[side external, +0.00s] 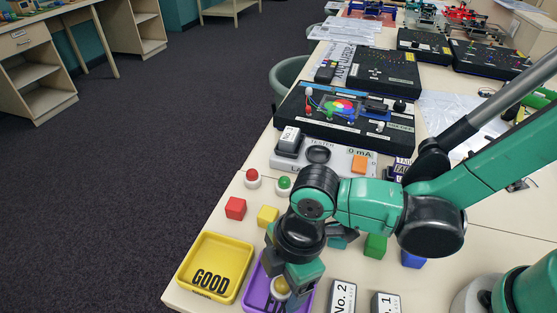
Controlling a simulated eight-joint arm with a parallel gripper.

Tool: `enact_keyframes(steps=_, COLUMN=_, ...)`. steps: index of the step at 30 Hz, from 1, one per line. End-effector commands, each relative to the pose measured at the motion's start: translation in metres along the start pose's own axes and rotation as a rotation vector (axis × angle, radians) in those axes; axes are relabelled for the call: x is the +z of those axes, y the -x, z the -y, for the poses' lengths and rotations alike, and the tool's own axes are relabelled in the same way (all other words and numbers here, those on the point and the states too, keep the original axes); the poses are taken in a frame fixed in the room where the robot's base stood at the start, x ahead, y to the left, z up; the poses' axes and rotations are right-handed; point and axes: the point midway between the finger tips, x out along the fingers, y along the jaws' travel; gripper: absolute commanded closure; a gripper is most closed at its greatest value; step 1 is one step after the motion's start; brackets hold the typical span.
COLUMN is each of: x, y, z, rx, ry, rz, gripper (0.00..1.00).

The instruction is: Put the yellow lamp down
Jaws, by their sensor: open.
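The yellow lamp (280,286), with a rounded yellow top, shows at my gripper's fingers, over or in the purple tray (251,288). My gripper (283,290) points down there with its jaws open around the lamp. The fingers hide part of the lamp, and I cannot tell whether it rests on the tray floor. The tray's lettering is mostly covered by my gripper. A yellow tray marked GOOD (193,270) lies directly to the left. A red lamp (252,177) and a green lamp (284,184) stand farther back, both on pale bases.
Red (235,208), yellow (267,215), green (375,245) and blue (412,259) cubes lie behind and right of the trays. Blocks marked No. 2 (342,297) and No. 1 (386,304) stand right. A tester (340,160) and black panels are behind. The table edge is left.

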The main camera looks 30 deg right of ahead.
Motion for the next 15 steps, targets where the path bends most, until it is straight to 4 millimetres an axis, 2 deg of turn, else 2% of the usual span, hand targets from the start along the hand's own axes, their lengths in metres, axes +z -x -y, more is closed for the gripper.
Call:
enact_keyframes(steps=4, x=-0.001, y=0.005, z=0.0, rx=0.0, ry=0.0, rz=0.0, gripper=0.27)
enact_keyframes(steps=8, x=-0.001, y=0.018, z=0.0, rx=0.0, ry=-0.001, rz=0.0, gripper=0.27)
enact_keyframes(steps=15, x=0.0, y=0.058, z=0.0, rx=0.0, ry=0.0, rz=0.0, gripper=0.27)
